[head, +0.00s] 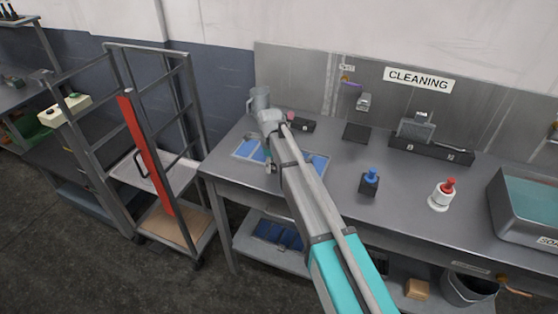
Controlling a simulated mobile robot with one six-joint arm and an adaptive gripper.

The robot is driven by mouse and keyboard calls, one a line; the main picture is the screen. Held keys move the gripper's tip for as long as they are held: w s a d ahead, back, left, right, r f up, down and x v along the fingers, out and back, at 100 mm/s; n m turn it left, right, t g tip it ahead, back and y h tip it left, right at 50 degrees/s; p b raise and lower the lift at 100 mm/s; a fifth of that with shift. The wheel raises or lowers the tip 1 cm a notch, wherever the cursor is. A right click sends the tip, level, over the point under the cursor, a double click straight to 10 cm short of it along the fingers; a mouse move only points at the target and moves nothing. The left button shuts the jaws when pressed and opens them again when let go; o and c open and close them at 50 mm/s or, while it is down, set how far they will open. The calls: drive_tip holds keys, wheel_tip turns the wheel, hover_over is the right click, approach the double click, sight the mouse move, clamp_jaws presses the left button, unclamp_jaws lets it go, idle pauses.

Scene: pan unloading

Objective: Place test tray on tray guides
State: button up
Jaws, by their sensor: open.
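A rolling rack (121,65) with a grey frame and side rails stands at the left, and a flat light-grey tray (172,168) with a dark handle lies across it at mid height. I cannot tell whether this is the test tray, or which rails are the tray guides. My arm reaches over the bench to its far left corner.
A red upright panel (146,155) is on the rack. Floor shows between rack and bench.

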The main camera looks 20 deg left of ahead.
clamp_jaws()
idle(0.4)
drive_tip(key=shift+r, duration=0.1)
idle(0.3)
wheel_tip(320, 180, up, 3)
drive_tip(key=p, duration=0.3)
drive_tip(key=shift+f, duration=0.2)
drive_tip(key=s+d+r+p, duration=0.7)
drive_tip(key=s+r+p, duration=0.3)
drive_tip(key=s, duration=0.2)
drive_tip(key=shift+d, duration=0.2)
drive_tip(key=shift+r, duration=0.1)
